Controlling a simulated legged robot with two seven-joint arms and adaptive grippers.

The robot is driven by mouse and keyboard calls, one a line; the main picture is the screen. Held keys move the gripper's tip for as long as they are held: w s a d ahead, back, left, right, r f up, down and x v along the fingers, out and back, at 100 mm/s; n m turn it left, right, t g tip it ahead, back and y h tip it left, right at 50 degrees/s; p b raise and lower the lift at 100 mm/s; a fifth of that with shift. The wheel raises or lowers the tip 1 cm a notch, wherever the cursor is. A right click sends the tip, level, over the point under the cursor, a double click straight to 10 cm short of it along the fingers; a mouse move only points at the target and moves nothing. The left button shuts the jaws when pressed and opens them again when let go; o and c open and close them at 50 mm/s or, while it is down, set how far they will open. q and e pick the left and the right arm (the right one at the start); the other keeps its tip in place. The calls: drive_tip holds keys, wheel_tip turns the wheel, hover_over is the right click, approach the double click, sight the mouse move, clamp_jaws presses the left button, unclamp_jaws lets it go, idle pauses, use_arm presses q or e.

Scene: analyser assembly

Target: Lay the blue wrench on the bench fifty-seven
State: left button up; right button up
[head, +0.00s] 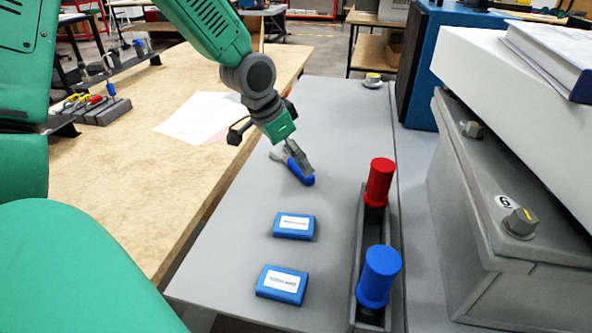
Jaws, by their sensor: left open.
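The blue wrench (302,179) is at the middle of the grey bench top (230,240) in the head view. Its blue handle and a grey part to the left of it show. It appears to lie on the surface, though contact is hard to tell. My left gripper (303,168) points down at the wrench from the upper left. Its grey fingers overlap the wrench in the picture and hide part of it. The gripper is open. My right gripper does not show.
Two blue labelled boxes (294,226) (281,285) lie nearer. A dark rack holds a red cylinder (380,182) and a blue cylinder (378,276). A grey analyser housing (470,230) stands right. A wooden table (110,190) with paper is left. The far grey surface is mostly clear.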

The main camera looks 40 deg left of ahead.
sight(293, 163)
use_arm(q)
drive_tip(key=x, duration=0.2)
drive_tip(key=b+x, duration=0.1)
drive_tip(key=x, duration=0.1)
drive_tip(key=shift+w, duration=0.35)
drive_tip(key=shift+w+d+f+b, duration=0.15)
drive_tip(key=shift+w+f+b, duration=0.05)
drive_tip(key=shift+f+b, duration=0.1)
drive_tip(key=shift+r, duration=0.15)
drive_tip(key=c, duration=1.3)
drive_tip(key=shift+c, duration=0.2)
